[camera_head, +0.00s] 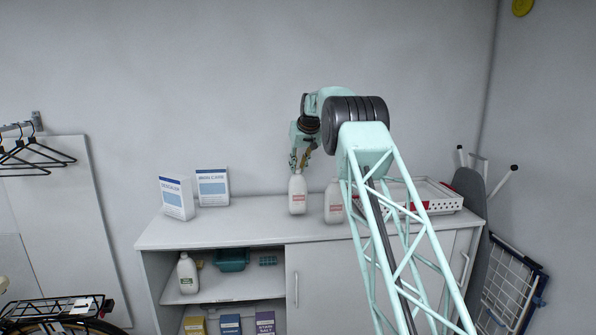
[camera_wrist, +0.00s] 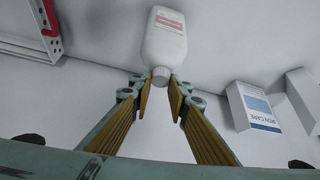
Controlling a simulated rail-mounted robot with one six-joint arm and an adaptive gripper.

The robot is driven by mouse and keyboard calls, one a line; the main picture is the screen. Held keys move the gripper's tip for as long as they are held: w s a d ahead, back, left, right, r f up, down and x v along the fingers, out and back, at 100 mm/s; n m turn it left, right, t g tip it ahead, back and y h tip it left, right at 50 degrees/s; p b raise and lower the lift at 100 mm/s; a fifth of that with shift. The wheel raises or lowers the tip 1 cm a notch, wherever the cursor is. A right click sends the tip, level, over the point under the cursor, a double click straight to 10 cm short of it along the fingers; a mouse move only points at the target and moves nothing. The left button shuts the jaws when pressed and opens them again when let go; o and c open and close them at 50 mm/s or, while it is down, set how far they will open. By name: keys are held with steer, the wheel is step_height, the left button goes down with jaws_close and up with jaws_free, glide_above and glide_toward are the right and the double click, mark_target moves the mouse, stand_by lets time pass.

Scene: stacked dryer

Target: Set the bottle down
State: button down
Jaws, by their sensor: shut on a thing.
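A white bottle with a red-and-white label (camera_head: 297,196) is upright at the cabinet top. My gripper (camera_head: 298,167) is above it with its fingers around the neck and cap. In the wrist view the fingertips of my gripper (camera_wrist: 160,84) close on the cap of the bottle (camera_wrist: 165,40). The bottle's base appears at or very near the cabinet top (camera_head: 240,222); I cannot tell whether it touches. A second, similar bottle (camera_head: 333,203) stands just to the right, partly behind my arm.
Two white-and-blue boxes (camera_head: 176,198) (camera_head: 213,187) stand at the left of the cabinet top. A white tray with red (camera_head: 435,194) lies at the right. The open shelf below holds another bottle (camera_head: 187,274). The top between boxes and held bottle is clear.

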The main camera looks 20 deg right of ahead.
steer(key=shift+f, duration=0.7)
steer(key=c, duration=2.5)
jaws_free()
steer(key=shift+o, duration=0.2)
steer(key=shift+r, duration=0.2)
steer(key=b+v, duration=0.1)
steer(key=v, duration=1)
steer(key=shift+s+r, duration=0.3)
steer(key=shift+s, duration=0.1)
